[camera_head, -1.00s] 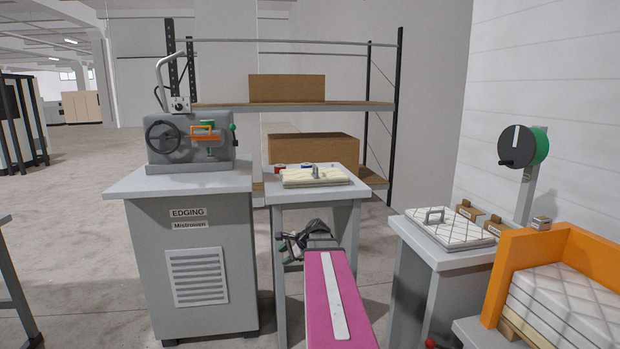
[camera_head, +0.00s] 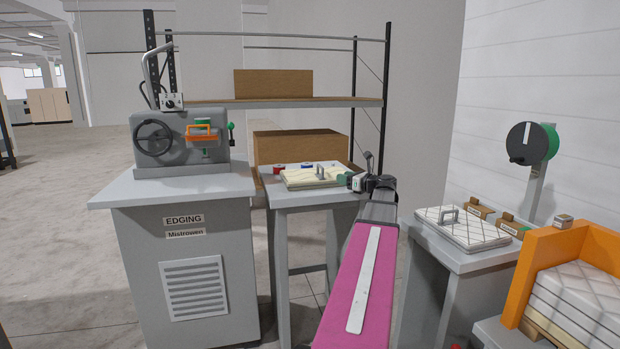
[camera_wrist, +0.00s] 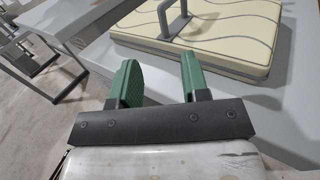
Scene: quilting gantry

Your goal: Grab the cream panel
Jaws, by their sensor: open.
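The cream panel (camera_head: 300,180) lies flat on the small grey table (camera_head: 290,201) in the middle, with a grey handle standing up from its top. In the wrist view the cream panel (camera_wrist: 230,40) shows wavy quilting, and its handle (camera_wrist: 175,20) is just beyond the fingers. My gripper (camera_head: 350,181) is at the right edge of this table in the head view, close to the panel's right side. In the wrist view my gripper (camera_wrist: 158,80) has two green fingers apart with nothing between them. The gap between fingers and handle is clear.
Small red and blue items (camera_head: 293,166) lie behind the cream panel. The grey edging machine (camera_head: 180,140) stands to the left. A white quilted panel (camera_head: 462,228) with a handle lies on the right table, beside an orange bin (camera_head: 570,250). A shelf with cardboard boxes (camera_head: 300,147) stands behind.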

